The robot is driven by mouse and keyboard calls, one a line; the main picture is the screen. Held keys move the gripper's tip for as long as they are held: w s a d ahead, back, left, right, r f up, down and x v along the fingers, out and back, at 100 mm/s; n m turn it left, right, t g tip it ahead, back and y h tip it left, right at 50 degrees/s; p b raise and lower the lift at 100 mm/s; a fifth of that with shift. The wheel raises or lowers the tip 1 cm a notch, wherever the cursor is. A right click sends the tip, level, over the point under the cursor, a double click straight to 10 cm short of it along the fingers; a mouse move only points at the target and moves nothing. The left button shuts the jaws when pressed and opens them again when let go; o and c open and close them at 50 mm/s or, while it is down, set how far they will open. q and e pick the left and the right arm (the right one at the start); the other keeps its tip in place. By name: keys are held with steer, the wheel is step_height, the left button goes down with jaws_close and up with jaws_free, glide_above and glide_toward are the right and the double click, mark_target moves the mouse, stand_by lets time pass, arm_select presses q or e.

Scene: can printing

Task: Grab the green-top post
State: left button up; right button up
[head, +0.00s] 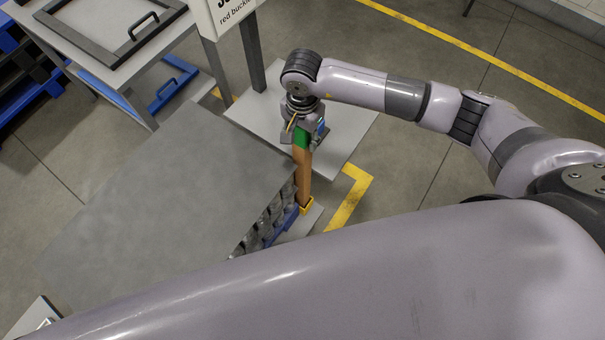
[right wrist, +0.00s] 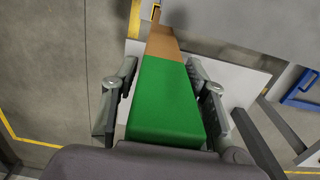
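The green-top post (head: 303,172) is a tall brown post standing upright at the right corner of a grey-covered stack. Its foot sits in a yellow bracket. My right gripper (head: 303,130) is over its green top, pointing down. In the right wrist view, the green top (right wrist: 165,100) fills the space between the two fingers of my right gripper (right wrist: 162,85), one along each side. The fingers lie very close to the sides; I cannot tell whether they press on it. My left gripper is not in view.
The grey sheet (head: 170,200) covers stacked cans on a blue pallet (head: 280,228) left of the post. A light grey plate (head: 345,130) lies beyond the post, near a sign (head: 226,15). A table with a black frame (head: 100,40) stands back left. Floor at right is clear.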

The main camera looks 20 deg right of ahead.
jaws_close()
stand_by(0.6)
steer(key=shift+r, duration=0.1)
